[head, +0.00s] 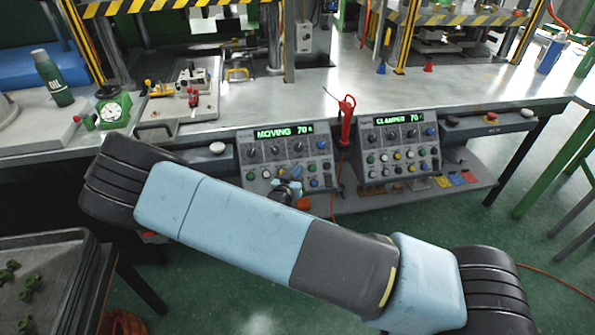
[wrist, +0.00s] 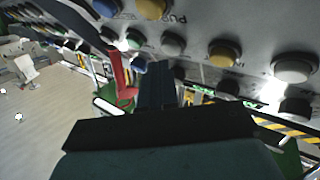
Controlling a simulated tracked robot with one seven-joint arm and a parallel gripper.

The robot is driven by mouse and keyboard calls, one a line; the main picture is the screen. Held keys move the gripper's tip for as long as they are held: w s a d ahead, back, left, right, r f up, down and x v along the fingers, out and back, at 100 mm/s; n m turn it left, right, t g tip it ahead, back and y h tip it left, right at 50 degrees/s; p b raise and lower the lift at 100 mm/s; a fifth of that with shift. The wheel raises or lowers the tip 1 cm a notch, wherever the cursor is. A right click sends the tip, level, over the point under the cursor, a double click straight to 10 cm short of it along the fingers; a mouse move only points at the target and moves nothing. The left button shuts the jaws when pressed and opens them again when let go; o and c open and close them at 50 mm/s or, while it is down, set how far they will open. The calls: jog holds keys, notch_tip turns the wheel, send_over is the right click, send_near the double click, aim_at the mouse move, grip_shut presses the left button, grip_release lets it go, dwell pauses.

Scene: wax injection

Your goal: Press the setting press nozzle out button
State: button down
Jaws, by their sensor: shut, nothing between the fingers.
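The left control panel (head: 284,155) has a green display reading "MOVING 70", with knobs and several coloured buttons below it. The right control panel (head: 398,146) reads "CLAMPED 70". Button labels are too small to read, so I cannot tell which is the nozzle out button. Contact cannot be told.
A red-handled tool (head: 346,120) with a cable hangs between the panels. A tray of green parts (head: 40,285) is at lower left. A red-topped button (head: 491,117) is at right.

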jog(key=shift+s+d+r, duration=0.1)
jog(key=shift+s+r, duration=0.05)
jog(key=shift+s, duration=0.1)
jog(key=shift+r, duration=0.1)
jog(key=s+r, duration=0.1)
jog(key=s, duration=0.1)
jog(key=s+d+r, duration=0.1)
jog(key=r, duration=0.1)
jog(key=shift+s, duration=0.35)
dwell(0.8)
